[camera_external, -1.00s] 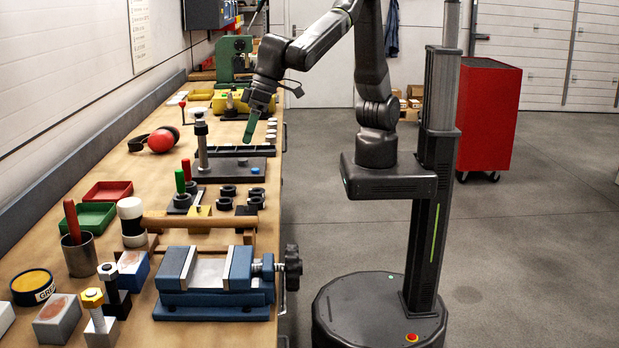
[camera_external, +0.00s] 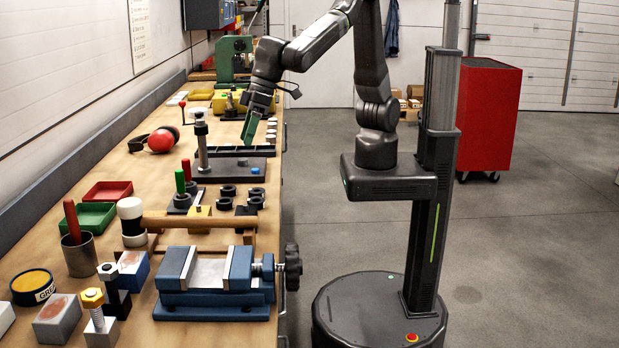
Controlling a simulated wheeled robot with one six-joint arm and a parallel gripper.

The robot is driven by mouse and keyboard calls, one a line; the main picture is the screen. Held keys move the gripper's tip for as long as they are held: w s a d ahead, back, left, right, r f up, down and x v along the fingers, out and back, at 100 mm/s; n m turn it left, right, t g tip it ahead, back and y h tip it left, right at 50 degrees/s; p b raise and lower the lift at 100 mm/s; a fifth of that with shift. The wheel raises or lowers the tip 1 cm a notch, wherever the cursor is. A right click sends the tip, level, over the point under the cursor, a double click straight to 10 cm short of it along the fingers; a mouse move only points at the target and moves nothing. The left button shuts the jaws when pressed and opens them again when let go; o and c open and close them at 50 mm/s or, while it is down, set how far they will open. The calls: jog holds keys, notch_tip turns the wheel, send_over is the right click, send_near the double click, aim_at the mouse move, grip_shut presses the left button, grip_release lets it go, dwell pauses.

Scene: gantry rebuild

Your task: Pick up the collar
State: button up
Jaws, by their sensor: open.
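Several short black ring-shaped pieces, which look like collars, sit in a group on the bench near its right edge: one ring (camera_external: 228,190) at the back, another ring (camera_external: 224,204) in front of it, and others beside them. I cannot tell which one the task means. My gripper (camera_external: 250,132), with green fingers, hangs above the bench's right edge, beyond the rings and apart from them. It is open and nothing shows between its fingers.
A dark plate with an upright post (camera_external: 202,150) stands just behind the rings. Green- and red-handled pieces (camera_external: 180,182) stand left of them. A wooden mallet (camera_external: 190,221) and a blue vise (camera_external: 215,285) lie in front. Red ear defenders (camera_external: 160,140) lie farther left.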

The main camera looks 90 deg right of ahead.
jog(key=f+n, duration=0.2)
jog(key=n, duration=0.1)
jog(key=n+b, duration=0.1)
jog(key=n, duration=0.3)
send_near(225, 204)
jog(key=d+f, duration=0.1)
jog(key=w+f, duration=0.1)
jog(key=f, duration=0.1)
jog(key=shift+w+d+g+y, duration=0.1)
jog(key=shift+d+g+y, duration=0.2)
jog(key=shift+d+g, duration=0.1)
jog(key=x, duration=0.2)
jog(key=p+x, duration=0.1)
jog(key=x, duration=0.1)
jog(key=shift+w+r, duration=0.1)
jog(key=shift+w, duration=0.25)
jog(key=shift+w+a+f+p, duration=0.15)
jog(key=shift+f+p, duration=0.15)
jog(key=shift+f, duration=0.35)
jog(key=c, duration=1.2)
